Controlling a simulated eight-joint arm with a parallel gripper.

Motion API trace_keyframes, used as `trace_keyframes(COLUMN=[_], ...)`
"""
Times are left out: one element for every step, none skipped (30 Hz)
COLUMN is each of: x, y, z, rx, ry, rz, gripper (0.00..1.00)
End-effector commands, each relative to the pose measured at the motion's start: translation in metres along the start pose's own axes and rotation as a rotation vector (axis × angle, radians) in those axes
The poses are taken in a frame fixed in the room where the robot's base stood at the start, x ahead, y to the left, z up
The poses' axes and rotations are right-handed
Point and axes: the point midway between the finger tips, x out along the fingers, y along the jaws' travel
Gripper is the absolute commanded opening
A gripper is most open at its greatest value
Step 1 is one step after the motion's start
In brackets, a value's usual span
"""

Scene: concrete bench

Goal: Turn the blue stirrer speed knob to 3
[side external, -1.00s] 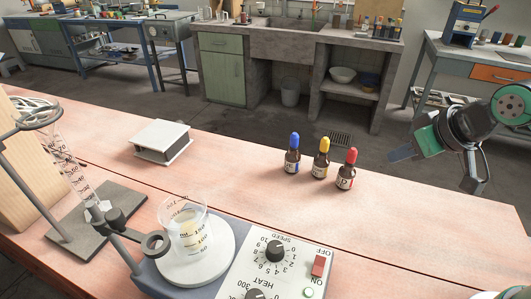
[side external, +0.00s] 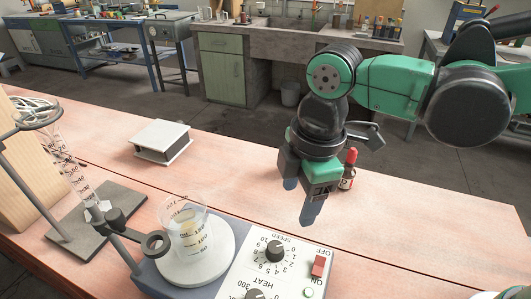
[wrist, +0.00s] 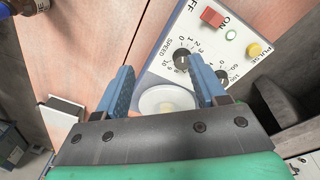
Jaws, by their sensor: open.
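The blue stirrer (side external: 152,277) stands at the front of the bench with a white panel. Its black speed knob (side external: 275,251) sits in a ring of printed numbers; I cannot make out clearly where its pointer stands. The speed knob also shows in the wrist view (wrist: 181,59), close to the right finger. My gripper (side external: 300,202) is open and empty, fingers pointing down, above and behind the panel and apart from the knob. In the wrist view my gripper (wrist: 160,70) shows both blue fingers spread, with the stirrer's round plate (wrist: 165,100) between them.
A beaker (side external: 187,230) stands on the plate. The heat knob (side external: 257,294) and red switch (side external: 319,266) are near the speed knob. A stand with a clamp (side external: 122,232) is at left. A red-capped bottle (side external: 347,172) is just behind my gripper. A white-topped block (side external: 162,140) lies farther back.

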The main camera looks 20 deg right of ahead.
Motion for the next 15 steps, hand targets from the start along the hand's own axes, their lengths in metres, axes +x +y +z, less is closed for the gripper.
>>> trace_keyframes(x=[0.004,0.006,0.009,0.01,0.012,0.013,0.015,0.017,0.02,0.023,0.026,0.031,0.035,0.039,0.044], y=[-0.006,-0.009,-0.013,-0.016,-0.018,-0.019,-0.02,-0.021,-0.021,-0.021,-0.022,-0.022,-0.022,-0.023,-0.023], z=[-0.015,-0.02,-0.027,-0.03,-0.033,-0.035,-0.036,-0.037,-0.037,-0.037,-0.037,-0.036,-0.036,-0.035,-0.035], rx=[-0.103,-0.153,-0.209,-0.242,-0.268,-0.293,-0.305,-0.313,-0.318,-0.318,-0.317,-0.316,-0.315,-0.315,-0.314], ry=[-0.019,-0.028,-0.039,-0.045,-0.05,-0.054,-0.057,-0.058,-0.059,-0.059,-0.059,-0.059,-0.058,-0.058,-0.058], rz=[-0.029,-0.044,-0.061,-0.071,-0.079,-0.086,-0.09,-0.092,-0.094,-0.094,-0.094,-0.093,-0.093,-0.093,-0.092], gripper=[0.64,0.64,0.64,0.64,0.64,0.64,0.64,0.64,0.64,0.64,0.64,0.64,0.64,0.64,0.64])
